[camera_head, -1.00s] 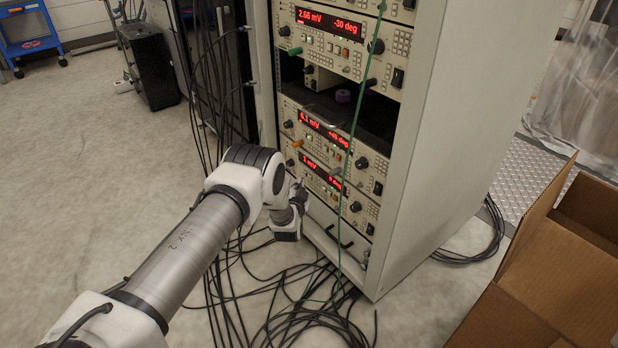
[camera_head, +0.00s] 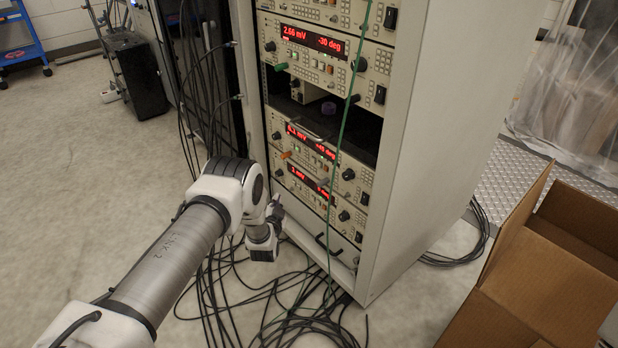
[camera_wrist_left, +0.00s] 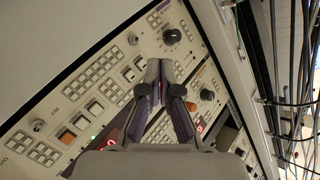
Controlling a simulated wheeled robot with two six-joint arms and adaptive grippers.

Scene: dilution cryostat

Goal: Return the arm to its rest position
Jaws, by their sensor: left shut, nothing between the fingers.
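My left arm (camera_head: 180,245), white and grey, comes in from the lower left in the head view. Its wrist (camera_head: 262,240) is in front of the lower part of the instrument rack (camera_head: 400,170). The fingers are hard to make out there. In the left wrist view my left gripper (camera_wrist_left: 160,70) is shut and empty, its two dark fingers meeting at the tips. Behind it is an instrument panel (camera_wrist_left: 110,75) with buttons and knobs; whether the fingers touch it I cannot tell. My right gripper is in neither view.
A green cable (camera_head: 345,110) hangs down the rack front. Black cables (camera_head: 290,320) lie on the floor below. An open cardboard box (camera_head: 550,280) stands at right.

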